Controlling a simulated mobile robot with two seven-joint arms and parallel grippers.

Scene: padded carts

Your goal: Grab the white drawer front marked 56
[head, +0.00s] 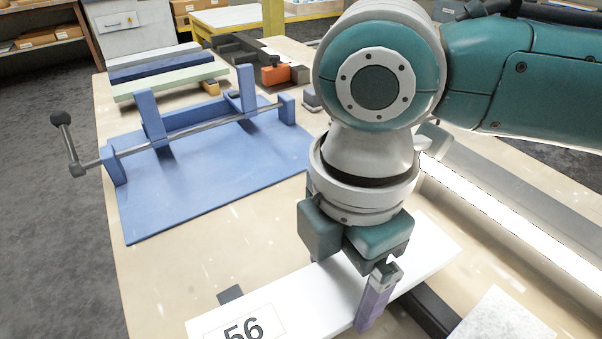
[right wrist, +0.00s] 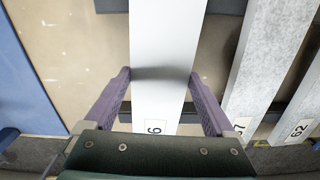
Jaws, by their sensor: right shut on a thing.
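The white drawer front marked 56 (head: 300,297) is a long white board at the bottom of the head view, its label at the near left end. My right gripper (head: 347,288) comes down over its middle. One purple finger lies against the near long edge; the far finger is mostly hidden. In the right wrist view the purple fingers (right wrist: 160,76) press both long edges of the white board (right wrist: 166,35), and part of its label shows near the palm. The right gripper is shut on the board. My left gripper is not in view.
Grey speckled boards marked 57 (right wrist: 262,60) and 62 (right wrist: 304,95) lie beside it, over dark support bars (head: 428,308). A blue clamp fixture (head: 215,165) stands on the wooden table (head: 170,280). Green and blue boards lie behind it.

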